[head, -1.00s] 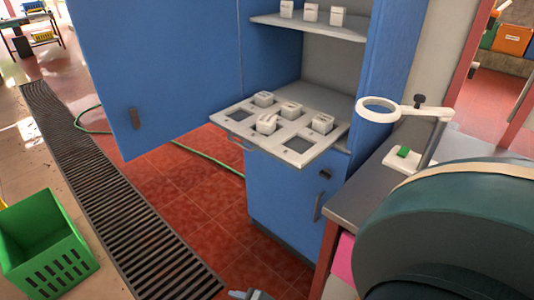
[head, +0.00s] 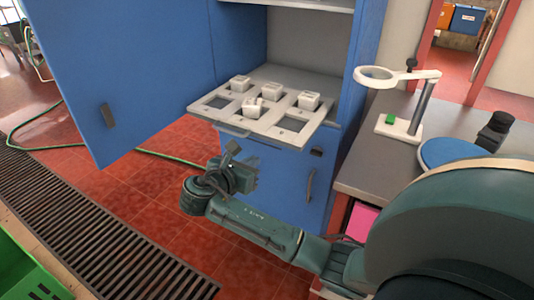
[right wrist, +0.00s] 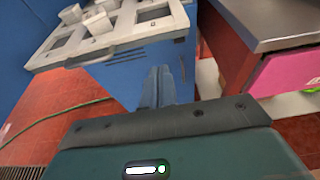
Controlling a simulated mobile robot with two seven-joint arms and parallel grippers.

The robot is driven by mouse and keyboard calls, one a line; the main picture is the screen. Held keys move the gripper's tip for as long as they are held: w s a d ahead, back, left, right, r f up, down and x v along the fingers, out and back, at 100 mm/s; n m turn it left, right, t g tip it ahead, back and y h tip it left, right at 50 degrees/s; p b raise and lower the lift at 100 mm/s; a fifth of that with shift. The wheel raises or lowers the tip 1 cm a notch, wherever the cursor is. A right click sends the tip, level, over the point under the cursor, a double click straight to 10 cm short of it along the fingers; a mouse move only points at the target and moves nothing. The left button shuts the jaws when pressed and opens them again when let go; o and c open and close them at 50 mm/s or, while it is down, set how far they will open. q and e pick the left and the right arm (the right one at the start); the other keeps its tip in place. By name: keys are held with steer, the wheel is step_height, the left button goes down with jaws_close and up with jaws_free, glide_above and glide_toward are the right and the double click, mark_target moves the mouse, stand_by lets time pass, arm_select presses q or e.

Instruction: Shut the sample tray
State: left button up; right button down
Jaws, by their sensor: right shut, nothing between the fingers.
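The sample tray (head: 226,112) is a pale grey pull-out tray with square wells and several white blocks on it. It sticks out of the blue cabinet (head: 372,60), in front of the open compartment. In the right wrist view the tray (right wrist: 128,38) fills the upper left. My right gripper (head: 232,150) is in front of and below the tray's front edge, apart from it as far as I can tell. In the right wrist view its fingers (right wrist: 160,75) are together and empty, pointing at the cabinet front. My left gripper is not in view.
The blue cabinet door (head: 125,70) stands open at the left. A grey bench (head: 375,175) with a ring magnifier (head: 392,78) is at the right. A green crate (head: 22,270) is at the lower left. Red floor lies clear before the cabinet.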

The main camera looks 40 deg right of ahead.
glide_toward(281, 141)
steer(key=x, duration=0.5)
steer(key=shift+d+f+b, duration=0.1)
steer(key=shift+f+b, duration=0.2)
steer(key=shift+b, duration=0.05)
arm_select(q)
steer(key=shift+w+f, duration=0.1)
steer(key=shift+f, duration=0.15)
arm_select(e)
steer(key=shift+w+d, duration=0.25)
steer(key=shift+d, duration=0.3)
